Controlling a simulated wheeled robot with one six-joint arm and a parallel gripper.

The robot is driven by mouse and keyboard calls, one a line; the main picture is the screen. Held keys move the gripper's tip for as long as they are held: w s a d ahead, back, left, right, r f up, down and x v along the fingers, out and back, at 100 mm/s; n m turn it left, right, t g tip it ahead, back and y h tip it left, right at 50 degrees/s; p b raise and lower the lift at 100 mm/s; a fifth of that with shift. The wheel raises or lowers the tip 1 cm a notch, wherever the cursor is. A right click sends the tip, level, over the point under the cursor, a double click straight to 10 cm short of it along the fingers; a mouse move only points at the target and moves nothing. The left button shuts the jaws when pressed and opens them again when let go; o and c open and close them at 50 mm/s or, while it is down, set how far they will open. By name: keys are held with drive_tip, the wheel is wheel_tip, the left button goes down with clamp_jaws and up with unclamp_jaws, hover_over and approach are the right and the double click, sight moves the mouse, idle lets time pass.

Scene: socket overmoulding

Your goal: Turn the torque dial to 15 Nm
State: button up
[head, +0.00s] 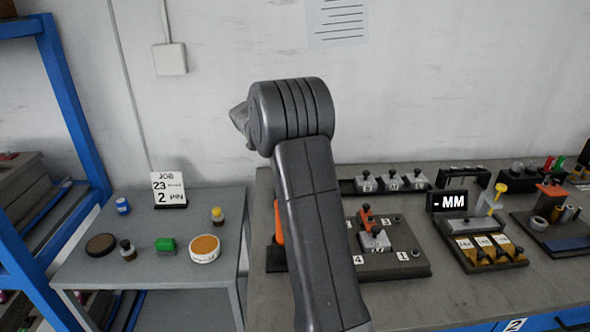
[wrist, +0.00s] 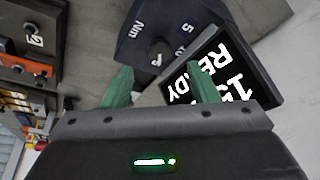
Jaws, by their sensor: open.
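The torque dial (wrist: 160,52) is a small dark knob on a dark blue panel (wrist: 132,42) in the wrist view. The panel carries the marks "Nm", "5" and "10", seen turned; a pale mark shows on the knob's lower side. A black display (wrist: 262,82) beside it reads "READY" with large digits that look like "15", partly covered by a finger. My gripper (wrist: 160,88) is open, its two green fingers apart. The knob appears between and just beyond the fingertips; I see no contact. In the head view my arm hides the dial and gripper.
The right bench (head: 400,300) holds several fixtures, including a numbered block board (head: 395,263) and a display reading "-MM" (head: 450,201). The left table (head: 95,265) carries small jars and a job card (head: 168,188). A blue rack (head: 62,95) stands far left.

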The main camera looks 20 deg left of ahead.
drive_tip(key=v, duration=0.8)
drive_tip(key=shift+f, duration=0.15)
drive_tip(key=x, duration=1.3)
drive_tip(key=shift+w+f, duration=0.15)
drive_tip(key=shift+f, duration=0.15)
drive_tip(key=shift+r, duration=0.1)
